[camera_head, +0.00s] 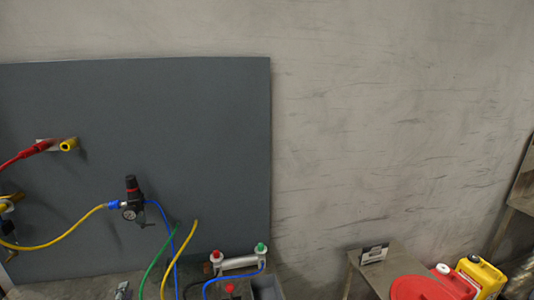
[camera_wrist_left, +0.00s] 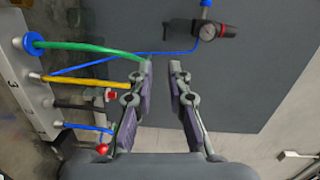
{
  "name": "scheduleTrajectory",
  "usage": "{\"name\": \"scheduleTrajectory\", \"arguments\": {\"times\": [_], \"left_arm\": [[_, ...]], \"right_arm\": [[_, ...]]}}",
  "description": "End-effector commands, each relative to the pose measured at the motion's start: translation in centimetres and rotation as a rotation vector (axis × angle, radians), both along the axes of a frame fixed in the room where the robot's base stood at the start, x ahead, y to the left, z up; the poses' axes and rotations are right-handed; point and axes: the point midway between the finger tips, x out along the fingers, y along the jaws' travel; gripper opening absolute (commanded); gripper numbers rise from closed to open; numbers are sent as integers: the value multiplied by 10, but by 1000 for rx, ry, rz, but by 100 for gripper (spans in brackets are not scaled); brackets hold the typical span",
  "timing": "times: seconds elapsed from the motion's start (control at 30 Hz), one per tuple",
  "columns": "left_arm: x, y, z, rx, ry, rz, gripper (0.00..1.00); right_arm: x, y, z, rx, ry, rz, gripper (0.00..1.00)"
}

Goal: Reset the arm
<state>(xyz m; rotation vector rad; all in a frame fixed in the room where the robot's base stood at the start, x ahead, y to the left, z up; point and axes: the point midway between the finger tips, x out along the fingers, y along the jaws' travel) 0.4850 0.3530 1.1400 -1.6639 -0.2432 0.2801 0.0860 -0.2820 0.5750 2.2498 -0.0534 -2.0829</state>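My left gripper (camera_wrist_left: 161,64) shows in the left wrist view. Its two fingers point up the picture with a clear gap between them, and nothing is held. Beyond the gap is the dark grey panel (camera_wrist_left: 260,75); the panel also fills the left of the head view (camera_head: 200,110). I cannot clearly make out the left gripper in the head view. My right gripper is in neither view.
A black regulator with a gauge (camera_head: 130,205) is on the panel; it also shows in the wrist view (camera_wrist_left: 208,31). Green (camera_wrist_left: 85,46), yellow (camera_wrist_left: 85,81) and blue hoses run beside my left fingers from a pale manifold (camera_wrist_left: 30,80). A red-and-yellow object (camera_head: 480,272) stands lower right.

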Motion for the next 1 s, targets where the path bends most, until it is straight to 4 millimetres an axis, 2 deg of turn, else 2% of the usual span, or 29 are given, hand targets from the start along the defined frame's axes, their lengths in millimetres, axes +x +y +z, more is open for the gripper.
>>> {"name": "scheduleTrajectory", "arguments": {"times": [0.03, 0.13, 0.37, 0.57, 0.7, 0.93, 1.0], "left_arm": [[-4, 3, -4, -53, 9, 35, 17], [-15, 9, -15, -171, 36, 114, 17], [-53, 8, -59, -512, 163, 329, 17], [-96, -20, -101, -813, 341, 493, 17], [-127, -53, -121, -994, 487, 574, 17], [-176, -118, -137, -1242, 754, 651, 17], [-168, -111, -171, -1227, 755, 664, 17]], "right_arm": [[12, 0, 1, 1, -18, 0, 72], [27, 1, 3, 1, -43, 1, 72], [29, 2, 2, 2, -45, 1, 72], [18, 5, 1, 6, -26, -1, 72], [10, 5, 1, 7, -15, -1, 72], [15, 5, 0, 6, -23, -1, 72], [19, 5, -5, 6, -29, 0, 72]]}}
